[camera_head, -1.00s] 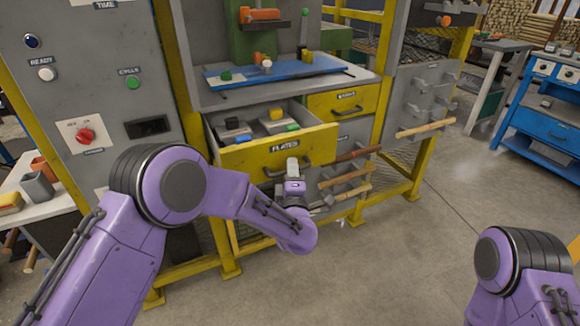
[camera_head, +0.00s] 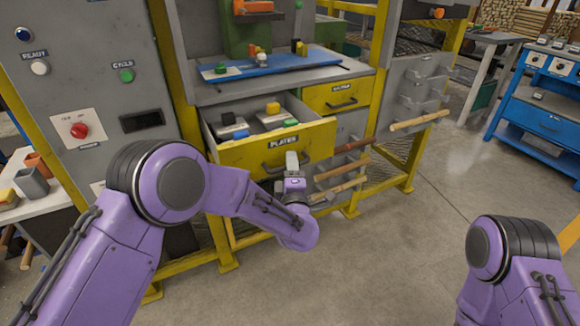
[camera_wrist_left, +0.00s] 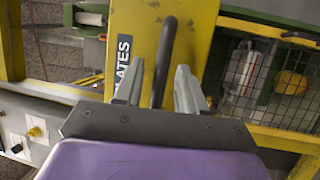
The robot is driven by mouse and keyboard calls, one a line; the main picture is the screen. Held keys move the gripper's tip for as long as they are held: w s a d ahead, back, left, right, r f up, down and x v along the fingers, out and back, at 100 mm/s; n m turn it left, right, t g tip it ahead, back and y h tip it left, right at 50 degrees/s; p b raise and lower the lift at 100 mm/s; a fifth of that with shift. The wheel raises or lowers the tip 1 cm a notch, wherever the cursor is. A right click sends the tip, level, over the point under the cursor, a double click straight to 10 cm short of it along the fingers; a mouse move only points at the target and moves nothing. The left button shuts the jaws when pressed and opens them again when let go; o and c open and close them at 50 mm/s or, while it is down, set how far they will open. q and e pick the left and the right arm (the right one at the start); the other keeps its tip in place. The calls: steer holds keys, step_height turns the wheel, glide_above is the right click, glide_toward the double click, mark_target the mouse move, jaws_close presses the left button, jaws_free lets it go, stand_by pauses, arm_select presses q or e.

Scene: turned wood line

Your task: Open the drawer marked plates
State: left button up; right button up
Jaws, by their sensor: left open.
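The drawer marked PLATES (camera_head: 290,152) has a yellow front and stands pulled out of the grey cabinet, its inside showing from above. Its dark bar handle (camera_head: 272,168) is on the front below the label. My left gripper (camera_head: 292,161) is at the handle, partly covering it. In the left wrist view the open fingers (camera_wrist_left: 160,90) stand on either side of the handle (camera_wrist_left: 165,50), with gaps visible. The yellow front (camera_wrist_left: 140,45) with its sideways label fills the middle there. My right gripper is out of view; only part of my right arm shows.
Inside the drawer lie grey blocks with coloured parts, including a yellow one (camera_head: 273,108) and a green one (camera_head: 291,123). A shut yellow drawer (camera_head: 340,96) is to the right. Wooden handles (camera_head: 340,188) stick out below right. The floor (camera_head: 400,250) in front is clear.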

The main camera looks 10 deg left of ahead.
arm_select(q)
steer(key=v, duration=1)
steer(key=shift+s, duration=0.25)
steer(key=s+a+f+m+g+h+p, duration=0.1)
steer(key=s+a+f+m+g+p, duration=0.2)
steer(key=s+a+f+m+g, duration=0.45)
steer(key=s+a+f+m+g+h+p, duration=0.2)
steer(key=s+a+f+m, duration=0.35)
steer(key=f, duration=0.45)
steer(key=s+a+f+g+y+p, duration=0.1)
steer(key=s+a, duration=0.4)
steer(key=s, duration=0.5)
steer(key=s+a+f+g+y+p, duration=0.1)
steer(key=s+a+g+p, duration=0.3)
steer(key=s, duration=0.7)
steer(key=shift+s+a+f+g, duration=0.15)
steer(key=shift+s+a+g, duration=0.05)
steer(key=shift+a+g, duration=0.65)
steer(key=shift+d, duration=0.1)
